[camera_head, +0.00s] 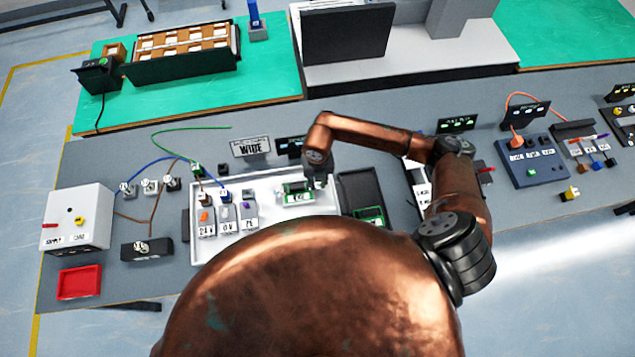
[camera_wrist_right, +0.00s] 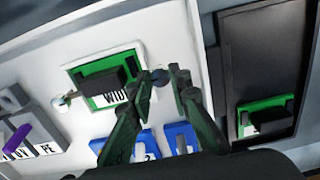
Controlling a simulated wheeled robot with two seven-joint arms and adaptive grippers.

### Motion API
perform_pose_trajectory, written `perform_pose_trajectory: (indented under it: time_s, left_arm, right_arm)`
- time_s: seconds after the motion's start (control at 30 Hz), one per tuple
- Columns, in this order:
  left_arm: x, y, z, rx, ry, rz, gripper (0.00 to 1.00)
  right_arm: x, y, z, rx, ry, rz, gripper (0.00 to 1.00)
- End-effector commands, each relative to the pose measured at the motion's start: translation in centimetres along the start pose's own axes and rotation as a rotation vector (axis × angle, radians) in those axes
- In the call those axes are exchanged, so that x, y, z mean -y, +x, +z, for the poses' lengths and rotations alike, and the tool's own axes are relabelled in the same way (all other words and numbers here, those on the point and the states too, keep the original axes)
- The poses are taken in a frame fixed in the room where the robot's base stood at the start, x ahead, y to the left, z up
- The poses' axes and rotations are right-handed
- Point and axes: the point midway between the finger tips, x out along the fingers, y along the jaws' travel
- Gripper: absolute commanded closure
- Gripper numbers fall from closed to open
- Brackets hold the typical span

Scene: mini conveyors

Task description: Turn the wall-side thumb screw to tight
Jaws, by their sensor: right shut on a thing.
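A small green board (camera_wrist_right: 105,78) with a dark block and a white label lies on the white panel (camera_wrist_right: 75,30) in the right wrist view; it also shows in the head view (camera_head: 297,190). A light round screw head (camera_wrist_right: 61,101) stands at its left edge. A dark round thumb screw (camera_wrist_right: 159,77) is at its right edge, between my right fingertips. My right gripper (camera_wrist_right: 162,76) is shut on this screw. In the head view the right gripper (camera_head: 319,181) reaches down at the board's right end. The screw's turn position is too small to read. My left gripper is not in view.
A dark tray (camera_head: 352,185) with another green board (camera_head: 368,214) lies to the right. Terminals marked 24V, 0V and PE (camera_head: 249,222) stand left of the board. A white supply box (camera_head: 78,218) and red tray (camera_head: 80,282) are at far left. My arm hides the near middle.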

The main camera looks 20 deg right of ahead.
Motion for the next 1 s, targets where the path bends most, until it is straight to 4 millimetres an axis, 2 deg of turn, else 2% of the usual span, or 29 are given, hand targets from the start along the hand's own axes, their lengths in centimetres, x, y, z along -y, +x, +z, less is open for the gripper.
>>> perform_pose_trajectory:
  time_s: [0.33, 0.37, 0.6, 0.87, 1.0]
  left_arm:
    - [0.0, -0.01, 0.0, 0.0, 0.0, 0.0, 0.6]
    - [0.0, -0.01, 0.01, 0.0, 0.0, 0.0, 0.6]
    - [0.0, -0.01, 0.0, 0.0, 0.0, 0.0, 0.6]
    - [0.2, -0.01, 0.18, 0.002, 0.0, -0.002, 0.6]
    - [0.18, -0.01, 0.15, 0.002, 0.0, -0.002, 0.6]
  right_arm:
    - [-0.02, -0.11, 0.19, 0.004, 0.004, 0.001, 1.0]
    - [-0.02, -0.11, 0.19, 0.004, 0.004, 0.001, 0.81]
    - [-0.01, -0.06, 0.11, 0.002, 0.003, 0.001, 0.65]
    - [0.0, -0.08, 0.06, 0.001, 0.002, 0.0, 0.65]
    - [0.01, -1.01, 0.17, 0.003, 0.002, 0.001, 0.65]
